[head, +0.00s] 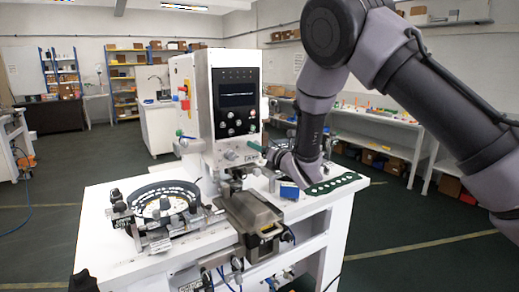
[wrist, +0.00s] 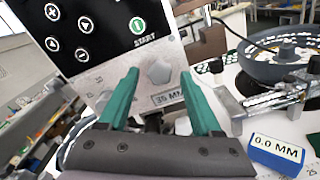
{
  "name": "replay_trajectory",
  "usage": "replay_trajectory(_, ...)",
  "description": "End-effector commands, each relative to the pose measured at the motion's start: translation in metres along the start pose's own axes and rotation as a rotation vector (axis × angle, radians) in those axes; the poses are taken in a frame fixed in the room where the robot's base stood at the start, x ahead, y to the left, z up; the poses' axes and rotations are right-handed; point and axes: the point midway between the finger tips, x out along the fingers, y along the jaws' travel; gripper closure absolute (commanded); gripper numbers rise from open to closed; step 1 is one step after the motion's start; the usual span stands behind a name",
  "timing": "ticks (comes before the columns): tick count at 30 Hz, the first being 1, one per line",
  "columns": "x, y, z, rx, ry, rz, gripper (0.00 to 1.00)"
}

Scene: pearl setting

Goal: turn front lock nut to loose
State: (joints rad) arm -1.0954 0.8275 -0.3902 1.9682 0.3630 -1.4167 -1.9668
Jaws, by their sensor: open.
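The machine (head: 220,100) stands on the white bench with a dark screen and buttons on its front. In the wrist view, a pale faceted knob or nut (wrist: 158,71) sits on its metal face, above a "35 MM" label. A second pale round part (wrist: 183,126) shows lower down, partly hidden by the right finger. I cannot tell for sure which is the front lock nut. My gripper (wrist: 159,85) is open, its two teal fingers pointing at the panel on either side of the upper knob in the picture. No contact is visible. In the head view my gripper (head: 259,149) is near the machine's lower front.
A blue block marked "0.0 MM" (wrist: 277,150) lies on the bench beside my gripper. A dark ring-shaped feeder (head: 160,203) stands at the bench's left. A metal block assembly (head: 250,215) sits at the front edge. A green strip with white dots (head: 335,183) lies at the right.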

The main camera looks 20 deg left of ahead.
Motion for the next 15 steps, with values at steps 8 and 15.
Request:
replay_trajectory(8, -0.043, -0.001, 0.000, 0.001, 0.001, -0.002, 0.34)
replay_trajectory(15, -0.088, 0.000, 0.000, 0.000, 0.002, -0.002, 0.34)
